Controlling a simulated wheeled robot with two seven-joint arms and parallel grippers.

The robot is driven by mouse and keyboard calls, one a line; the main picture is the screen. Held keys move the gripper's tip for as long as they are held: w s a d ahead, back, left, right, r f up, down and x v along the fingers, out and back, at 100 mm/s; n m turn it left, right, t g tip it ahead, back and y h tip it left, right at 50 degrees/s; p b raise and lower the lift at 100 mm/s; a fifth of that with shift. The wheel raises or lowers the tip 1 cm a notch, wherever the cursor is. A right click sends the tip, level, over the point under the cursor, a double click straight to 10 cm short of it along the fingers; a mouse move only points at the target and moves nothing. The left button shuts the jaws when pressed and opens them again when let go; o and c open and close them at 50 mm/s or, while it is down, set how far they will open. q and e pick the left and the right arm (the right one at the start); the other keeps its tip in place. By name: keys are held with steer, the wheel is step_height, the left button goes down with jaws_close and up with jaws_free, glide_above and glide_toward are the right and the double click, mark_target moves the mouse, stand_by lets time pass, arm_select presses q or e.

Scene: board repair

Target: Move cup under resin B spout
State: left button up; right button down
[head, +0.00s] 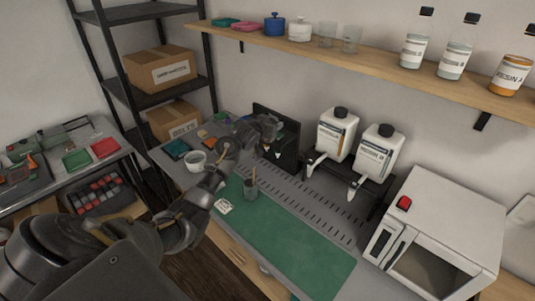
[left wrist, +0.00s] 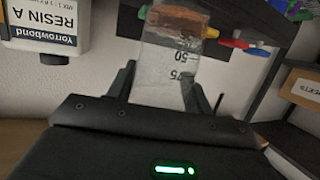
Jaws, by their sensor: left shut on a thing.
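My left gripper (head: 268,122) is over the back of the bench, left of the dispenser bottles. In the left wrist view its two fingers (left wrist: 163,82) are shut on a clear graduated cup (left wrist: 166,60), with amber liquid at one end; that view looks upside down. In the head view I cannot make out the cup clearly. Two white resin bottles stand on a dark stand, the left one (head: 337,132) and the right one (head: 376,154), each with a pale spout below. A RESIN A bottle (left wrist: 32,28) shows in the left wrist view; the head-view labels are too small to read surely.
A glass with sticks (head: 250,187) stands on the green mat (head: 290,240). A white bowl (head: 196,161) is at the left. A white oven-like box (head: 450,225) stands right of the dispensers. A wooden shelf (head: 385,66) with bottles runs above. The mat's front is clear.

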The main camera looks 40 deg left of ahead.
arm_select(q)
steer(key=w+a+r+n+y, duration=0.1)
steer(key=w+a+r, duration=0.2)
steer(key=a+r, duration=0.15)
steer(key=w+a+r+y, duration=0.1)
steer(key=w+a+r, duration=0.2)
steer(key=r, duration=0.3)
steer(key=shift+s+f+n+g+y, duration=1.5)
steer(key=shift+s+f+n+y, duration=1.2)
steer(key=shift+s+f, duration=2.75)
steer(key=s+d+r+m+t+h, duration=0.1)
steer(key=s+d+r+m+h, duration=0.3)
steer(key=d, duration=0.7)
steer(key=s+d+r+m+t+h, duration=0.15)
steer(key=d+r, duration=0.35)
steer(key=d, duration=0.6)
steer(key=s+d+r+m+t+h, duration=0.1)
steer(key=s+d+r+m+h, duration=0.25)
steer(key=d, duration=0.75)
steer(key=s+f+n+b, duration=0.1)
steer(key=s+f+b, duration=0.4)
steer(key=b, duration=0.5)
steer(key=shift+s+d+f, duration=0.25)
steer(key=shift+d+f, duration=0.15)
steer(key=shift+f, duration=0.5)
